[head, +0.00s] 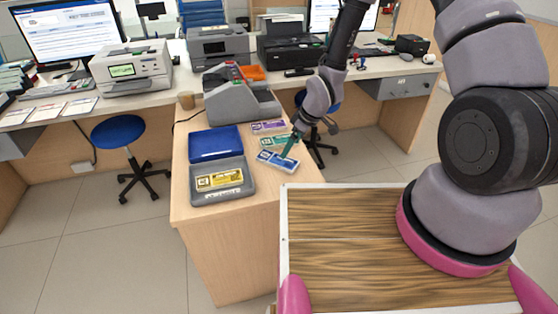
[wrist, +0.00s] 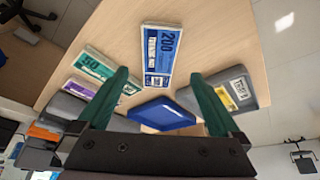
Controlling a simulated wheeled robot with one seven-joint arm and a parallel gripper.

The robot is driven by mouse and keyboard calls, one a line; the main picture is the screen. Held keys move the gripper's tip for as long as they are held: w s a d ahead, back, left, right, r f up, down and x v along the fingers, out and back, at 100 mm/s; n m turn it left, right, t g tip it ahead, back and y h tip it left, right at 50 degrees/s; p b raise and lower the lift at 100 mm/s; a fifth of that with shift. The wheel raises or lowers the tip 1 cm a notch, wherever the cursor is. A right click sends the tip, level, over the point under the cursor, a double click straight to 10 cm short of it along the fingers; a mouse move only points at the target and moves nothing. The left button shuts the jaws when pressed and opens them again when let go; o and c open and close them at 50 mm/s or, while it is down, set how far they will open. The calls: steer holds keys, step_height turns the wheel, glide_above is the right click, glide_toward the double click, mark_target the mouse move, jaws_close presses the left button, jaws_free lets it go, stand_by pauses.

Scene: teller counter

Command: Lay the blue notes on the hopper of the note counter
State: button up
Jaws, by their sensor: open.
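The blue notes (head: 277,161) lie flat as a banded bundle near the right edge of the small wooden counter. In the wrist view the blue notes (wrist: 158,52) lie just ahead of my fingertips, roughly centred between them. My gripper (head: 290,150) is open and empty, pointing down just over the bundle; its green fingers (wrist: 158,77) stand wide apart in the wrist view. I cannot tell the exact height of the tips above the notes. The grey note counter (head: 232,101) stands at the back of the same counter, behind the notes.
Green notes (head: 278,142) and purple notes (head: 268,127) lie behind the blue ones. An open cash box (head: 198,194) with a blue lid (head: 214,144) and yellow notes (head: 219,179) sits to the left. The counter's front strip is bare.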

mark_target(282, 161)
steer(key=x, duration=0.8)
steer(key=shift+r, duration=0.1)
steer(key=shift+c, duration=0.3)
steer(key=c, duration=1.4)
steer(key=shift+r, duration=0.1)
